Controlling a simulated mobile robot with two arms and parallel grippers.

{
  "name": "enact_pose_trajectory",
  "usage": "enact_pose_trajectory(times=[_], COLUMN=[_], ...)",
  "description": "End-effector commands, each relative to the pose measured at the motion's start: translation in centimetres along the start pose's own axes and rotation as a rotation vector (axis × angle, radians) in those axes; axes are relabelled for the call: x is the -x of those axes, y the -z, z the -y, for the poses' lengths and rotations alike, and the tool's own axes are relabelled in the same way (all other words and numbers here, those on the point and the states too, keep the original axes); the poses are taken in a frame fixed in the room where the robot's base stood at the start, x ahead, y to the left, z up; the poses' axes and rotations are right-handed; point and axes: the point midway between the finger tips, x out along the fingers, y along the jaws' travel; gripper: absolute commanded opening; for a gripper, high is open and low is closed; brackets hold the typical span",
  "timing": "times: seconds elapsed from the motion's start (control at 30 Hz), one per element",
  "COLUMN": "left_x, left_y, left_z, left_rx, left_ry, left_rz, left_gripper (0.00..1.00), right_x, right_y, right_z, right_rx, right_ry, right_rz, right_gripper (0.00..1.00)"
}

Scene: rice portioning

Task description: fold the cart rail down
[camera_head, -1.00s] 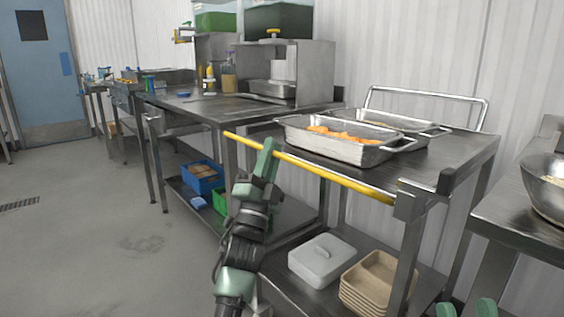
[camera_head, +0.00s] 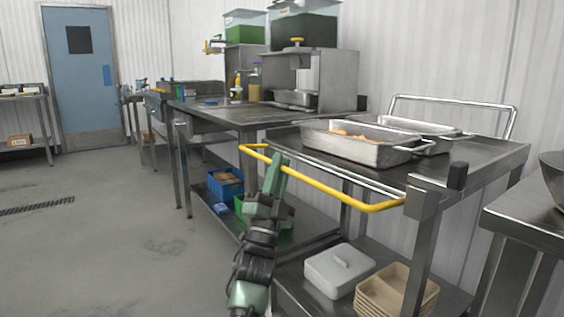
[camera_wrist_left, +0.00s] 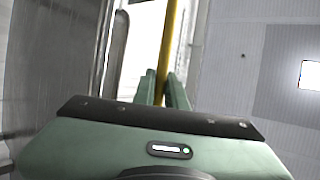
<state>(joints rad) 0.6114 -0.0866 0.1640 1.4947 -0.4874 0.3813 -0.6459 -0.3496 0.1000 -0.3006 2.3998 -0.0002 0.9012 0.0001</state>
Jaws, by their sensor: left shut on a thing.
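The cart rail (camera_head: 330,188) is a yellow bar with bent ends along the near side of the steel cart (camera_head: 485,160). It stands out from the cart's edge at about the height of the top or slightly below, with a gap between bar and edge. My left gripper (camera_head: 281,160) is shut on the rail near its far left end. In the left wrist view the yellow rail (camera_wrist_left: 168,45) runs between the two green fingers (camera_wrist_left: 162,88). My right gripper is not in view.
Two steel pans (camera_head: 350,150) stand on the cart top, the nearer one with orange food. A white lidded box (camera_head: 338,270) and stacked tan trays (camera_head: 398,290) sit on the lower shelf. A steel counter (camera_head: 520,215) stands at right. The floor at left is clear.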

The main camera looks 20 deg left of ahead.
Motion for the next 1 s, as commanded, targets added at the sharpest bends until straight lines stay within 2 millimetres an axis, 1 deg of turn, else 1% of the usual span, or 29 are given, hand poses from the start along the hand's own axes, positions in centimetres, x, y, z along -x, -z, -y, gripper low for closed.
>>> enact_pose_trajectory(times=[0.03, 0.1, 0.4, 0.97, 1.0], left_x=[0.4, 0.7, 1.5, 1.6, 1.6], left_y=[-0.1, -0.2, -0.5, -0.6, -0.6], left_z=[-0.4, -0.7, -1.3, -1.4, -1.4], left_rx=[0.001, 0.001, -0.001, 0.000, 0.000], left_ry=[-0.004, -0.004, -0.005, -0.006, -0.005], left_rz=[0.001, 0.001, 0.001, 0.001, 0.001], left_gripper=[0.00, 0.00, 0.00, 0.00, 0.24], right_x=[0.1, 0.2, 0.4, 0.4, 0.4], right_y=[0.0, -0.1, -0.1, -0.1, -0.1], right_z=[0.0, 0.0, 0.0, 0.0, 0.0], right_rx=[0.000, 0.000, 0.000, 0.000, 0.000], right_ry=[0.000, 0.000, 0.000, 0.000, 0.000], right_rz=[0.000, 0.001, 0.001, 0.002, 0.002], right_gripper=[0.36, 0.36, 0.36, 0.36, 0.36])
